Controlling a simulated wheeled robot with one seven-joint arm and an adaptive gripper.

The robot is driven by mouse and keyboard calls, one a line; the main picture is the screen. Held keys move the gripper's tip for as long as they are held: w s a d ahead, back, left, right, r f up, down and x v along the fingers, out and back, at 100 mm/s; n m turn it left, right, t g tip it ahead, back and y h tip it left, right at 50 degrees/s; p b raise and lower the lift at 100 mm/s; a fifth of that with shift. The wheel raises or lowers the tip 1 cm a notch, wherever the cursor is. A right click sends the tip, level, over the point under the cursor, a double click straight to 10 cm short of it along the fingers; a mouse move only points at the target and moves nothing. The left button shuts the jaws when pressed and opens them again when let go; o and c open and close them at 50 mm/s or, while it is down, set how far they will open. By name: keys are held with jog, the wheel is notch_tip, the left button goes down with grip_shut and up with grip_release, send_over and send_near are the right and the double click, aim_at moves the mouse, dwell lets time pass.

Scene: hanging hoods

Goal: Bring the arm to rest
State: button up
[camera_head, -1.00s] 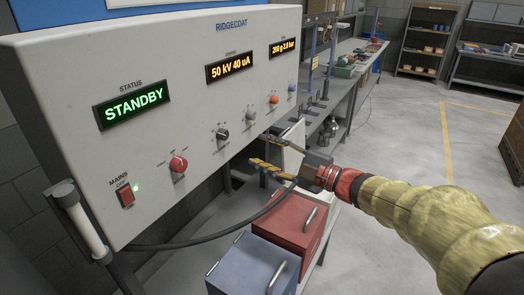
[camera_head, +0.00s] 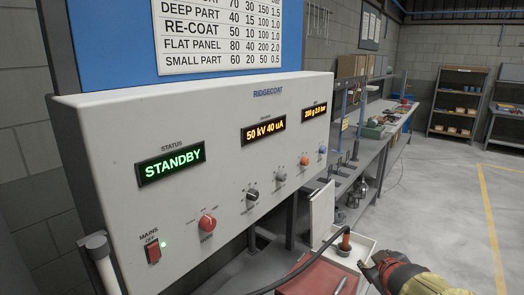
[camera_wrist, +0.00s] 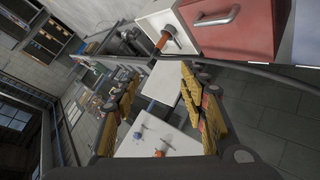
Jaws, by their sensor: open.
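My gripper (camera_wrist: 160,80) is open and empty in the wrist view, its two yellow-padded fingers well apart. Part of a white panel with knobs (camera_wrist: 150,137) shows between the fingers in the wrist view. The fingers touch nothing that I can make out.
A red-orange upright piece (camera_head: 345,240) with a black hose (camera_head: 300,268) stands at a white tray (camera_head: 362,247) beside my arm. A red drawer box (camera_head: 318,280) is below. A long bench (camera_head: 385,130) runs back, with open floor (camera_head: 440,200) at right.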

jog(key=s+a+f+m+g, duration=0.2)
jog(key=s+a+m+g, duration=0.1)
jog(key=s, duration=0.7)
jog(key=s+a+f+m+g, duration=0.2)
jog(key=s+m+g, duration=0.1)
jog(key=s, duration=0.8)
jog(key=s+a+r+t+y, duration=0.1)
jog(key=s+a+r+y, duration=0.1)
jog(key=s+a+r, duration=0.2)
jog(key=s+a, duration=0.2)
jog(key=a, duration=0.1)
jog(key=shift+s+a+r+n+y, duration=0.2)
jog(key=shift+a+r+n+y, duration=0.1)
jog(key=shift+r, duration=0.1)
